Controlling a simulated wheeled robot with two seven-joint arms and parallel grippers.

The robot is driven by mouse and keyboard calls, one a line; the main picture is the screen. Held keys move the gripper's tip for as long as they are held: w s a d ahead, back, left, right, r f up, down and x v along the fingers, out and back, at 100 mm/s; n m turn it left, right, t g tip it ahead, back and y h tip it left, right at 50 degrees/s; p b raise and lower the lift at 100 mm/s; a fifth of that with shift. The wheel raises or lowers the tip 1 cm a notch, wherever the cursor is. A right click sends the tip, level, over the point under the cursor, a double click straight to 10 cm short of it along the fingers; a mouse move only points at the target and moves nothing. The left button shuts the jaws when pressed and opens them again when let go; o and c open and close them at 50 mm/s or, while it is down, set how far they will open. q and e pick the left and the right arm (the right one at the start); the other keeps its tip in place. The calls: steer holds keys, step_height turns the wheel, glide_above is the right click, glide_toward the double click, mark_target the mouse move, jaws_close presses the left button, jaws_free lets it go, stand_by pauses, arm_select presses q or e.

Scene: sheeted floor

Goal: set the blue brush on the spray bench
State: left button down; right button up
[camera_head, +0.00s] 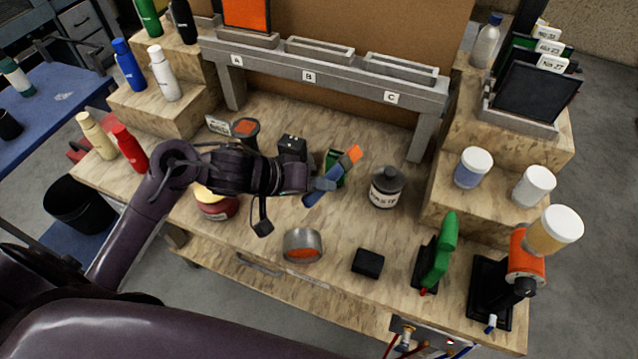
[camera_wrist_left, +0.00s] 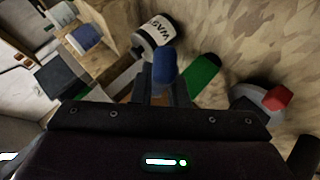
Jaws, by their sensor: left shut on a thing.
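The blue brush (camera_head: 327,190) has a blue handle and an orange end, and it is tilted in my left gripper (camera_head: 322,184). The gripper is shut on its handle, with the orange end pointing up and right in the head view. In the left wrist view the brush's blue end (camera_wrist_left: 165,68) shows between the fingers (camera_wrist_left: 163,95). The spray bench (camera_head: 345,228) has a plywood top, and the brush is over its middle. I cannot tell whether the brush touches the bench top. My right gripper is not in view.
A green item (camera_head: 335,160) lies just behind the brush. A dark-lidded jar (camera_head: 386,190) stands to its right. A grey ring with an orange middle (camera_head: 302,246) and a black block (camera_head: 368,263) are nearer the front. Bare bench top lies between them.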

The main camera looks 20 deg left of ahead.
arm_select(q)
steer(key=shift+f, duration=0.55)
steer(key=c, duration=1.4)
jaws_free()
steer(key=shift+r, duration=0.5)
steer(key=v, duration=1.2)
steer(key=shift+r, duration=0.15)
